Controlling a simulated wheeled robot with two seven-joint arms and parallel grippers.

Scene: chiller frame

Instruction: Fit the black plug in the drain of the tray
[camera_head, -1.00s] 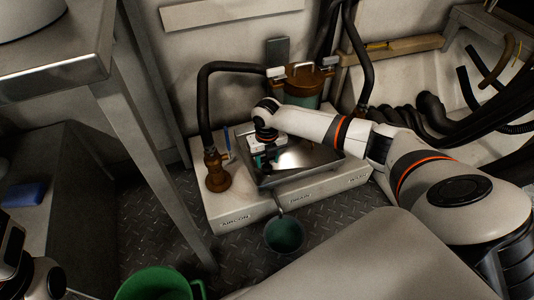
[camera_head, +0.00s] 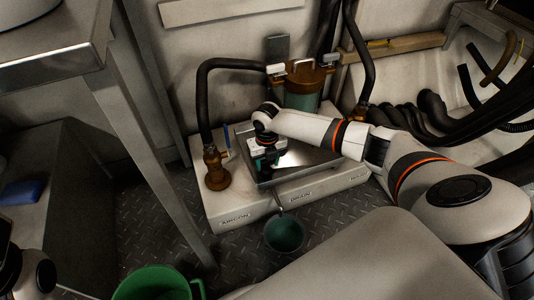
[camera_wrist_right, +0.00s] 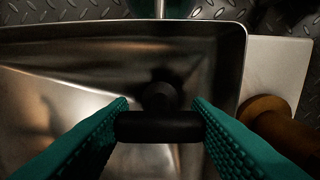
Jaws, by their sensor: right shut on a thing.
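The metal tray (camera_head: 315,160) sits on the white base unit, and the right wrist view looks down into its sloping inside (camera_wrist_right: 60,105). My right gripper (camera_head: 266,168) is low over the tray's left part. In the wrist view its green fingers (camera_wrist_right: 160,118) are shut on the black plug (camera_wrist_right: 158,127), whose bar-shaped handle lies across between them. A dark round shape (camera_wrist_right: 160,96) shows just beyond the handle; I cannot tell whether it is the plug's body or the drain. The drain is not clearly visible. My left gripper's fingers do not show.
A brown pipe fitting (camera_head: 216,170) with a black hose stands left of the tray. A brown-topped canister (camera_head: 303,82) stands behind it. A dark green cup (camera_head: 284,235) is below the tray's front spout. A green bucket (camera_head: 152,284) is at the bottom.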

